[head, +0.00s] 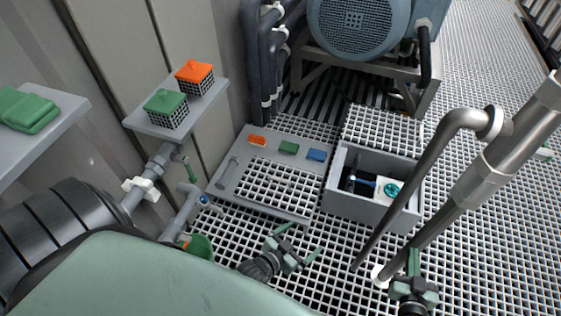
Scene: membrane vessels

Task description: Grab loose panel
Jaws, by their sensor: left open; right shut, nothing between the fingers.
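A pale mesh panel (382,128) lies at an angle to the floor grating, just behind a grey open box. A grey-framed section with a mesh middle (222,184) lies left of the box. I cannot tell for sure which of these is the loose panel. My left gripper (303,240) is open and empty above the floor grating, in front of the framed section and apart from it. My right gripper (413,262) is shut and empty at the lower right, in front of the box and well away from both panels.
The grey box (350,208) holds a white and teal part and a blue-handled tool. Grey pipes (440,150) slant up on the right, near my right gripper. A blue motor (358,25) stands behind. Shelves on the left hold green and orange baskets (195,76).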

